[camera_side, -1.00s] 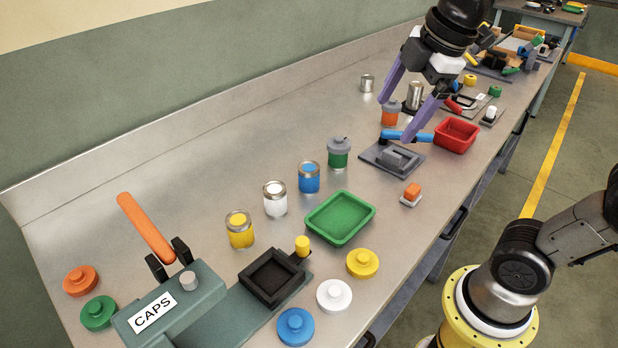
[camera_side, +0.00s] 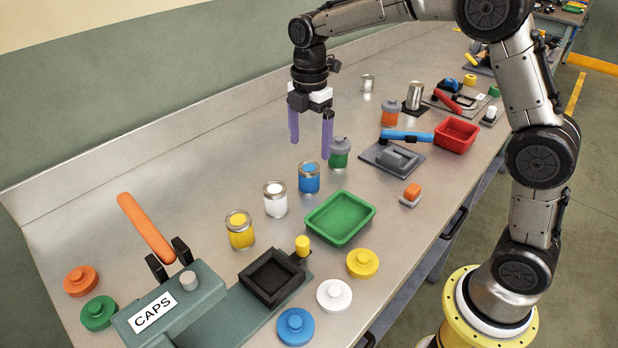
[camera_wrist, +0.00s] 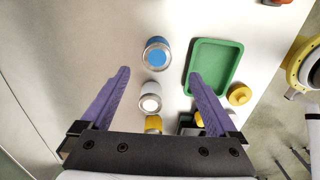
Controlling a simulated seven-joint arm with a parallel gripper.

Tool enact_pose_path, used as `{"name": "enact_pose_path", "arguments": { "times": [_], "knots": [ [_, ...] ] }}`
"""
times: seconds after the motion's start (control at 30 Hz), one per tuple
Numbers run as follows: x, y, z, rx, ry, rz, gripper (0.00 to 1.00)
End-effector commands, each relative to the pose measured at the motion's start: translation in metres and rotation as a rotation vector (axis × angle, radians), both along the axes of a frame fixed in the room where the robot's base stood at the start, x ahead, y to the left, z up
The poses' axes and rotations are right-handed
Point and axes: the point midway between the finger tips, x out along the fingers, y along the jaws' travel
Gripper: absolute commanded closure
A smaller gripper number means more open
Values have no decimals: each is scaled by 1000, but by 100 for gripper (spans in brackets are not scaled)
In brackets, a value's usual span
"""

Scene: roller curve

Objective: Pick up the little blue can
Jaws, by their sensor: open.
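The little blue can (camera_side: 309,178) stands upright on the bench with an open top showing blue. Nothing is touched as far as I can see.
A green can with a grey cap (camera_side: 339,153) stands close to my right finger. A green tray (camera_side: 340,232) lies right of the cans. The capping press (camera_side: 175,305) and loose caps (camera_side: 334,295) are in front.

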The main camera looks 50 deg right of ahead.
Motion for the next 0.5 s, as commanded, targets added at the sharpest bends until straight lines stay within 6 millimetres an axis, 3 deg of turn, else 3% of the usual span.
{"name": "enact_pose_path", "arguments": {
  "times": [0.13, 0.5],
  "knots": [
    [-1, 0, -27, 0, 4, -1, 5],
    [2, -2, -59, 0, 4, -1, 5]
  ]
}}
